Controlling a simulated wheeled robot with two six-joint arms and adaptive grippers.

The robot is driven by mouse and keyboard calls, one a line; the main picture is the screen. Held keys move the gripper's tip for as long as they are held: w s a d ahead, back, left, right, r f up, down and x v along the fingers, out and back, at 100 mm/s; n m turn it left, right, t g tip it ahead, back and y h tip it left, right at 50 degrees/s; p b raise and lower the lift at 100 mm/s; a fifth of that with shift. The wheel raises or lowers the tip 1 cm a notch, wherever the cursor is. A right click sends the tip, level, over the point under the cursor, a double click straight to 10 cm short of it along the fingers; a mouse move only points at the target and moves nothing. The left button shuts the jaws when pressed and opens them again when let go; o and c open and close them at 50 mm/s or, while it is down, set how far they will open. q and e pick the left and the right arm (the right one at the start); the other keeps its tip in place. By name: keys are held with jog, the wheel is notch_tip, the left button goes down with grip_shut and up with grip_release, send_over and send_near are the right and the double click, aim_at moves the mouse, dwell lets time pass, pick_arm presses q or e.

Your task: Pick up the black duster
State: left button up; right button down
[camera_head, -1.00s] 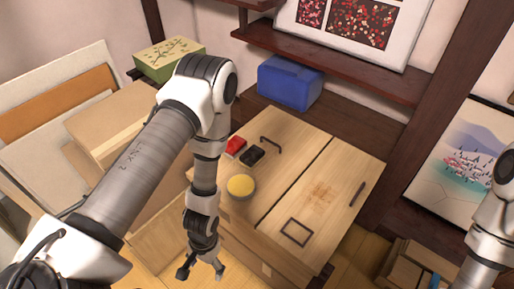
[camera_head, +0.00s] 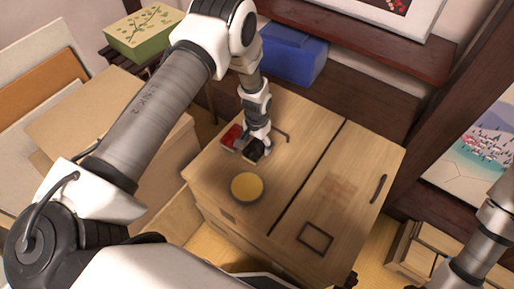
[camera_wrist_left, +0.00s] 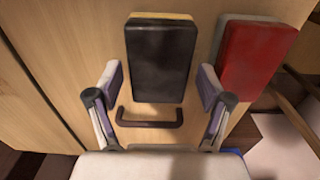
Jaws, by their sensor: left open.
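The black duster (camera_wrist_left: 160,60) lies on the light wooden cabinet top and shows large in the left wrist view. In the head view the black duster (camera_head: 254,151) is partly hidden by my left gripper (camera_head: 254,143). In the left wrist view my left gripper (camera_wrist_left: 156,90) is open, with one finger on each side of the duster's near part. I cannot tell whether either finger touches it. My right arm shows at the right edge of the head view; its gripper is out of frame.
A red duster (camera_wrist_left: 254,55) lies close beside the black one, near my finger. A round yellow-topped container (camera_head: 247,187) stands nearby on the cabinet top (camera_head: 350,170). A dark handle (camera_wrist_left: 150,120) is just below the duster in the wrist view. A blue box (camera_head: 292,52) stands behind.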

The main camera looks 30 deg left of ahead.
pick_arm(q)
notch_tip(320, 180, down, 2)
jog(key=shift+f, duration=0.1)
jog(key=shift+s, duration=0.1)
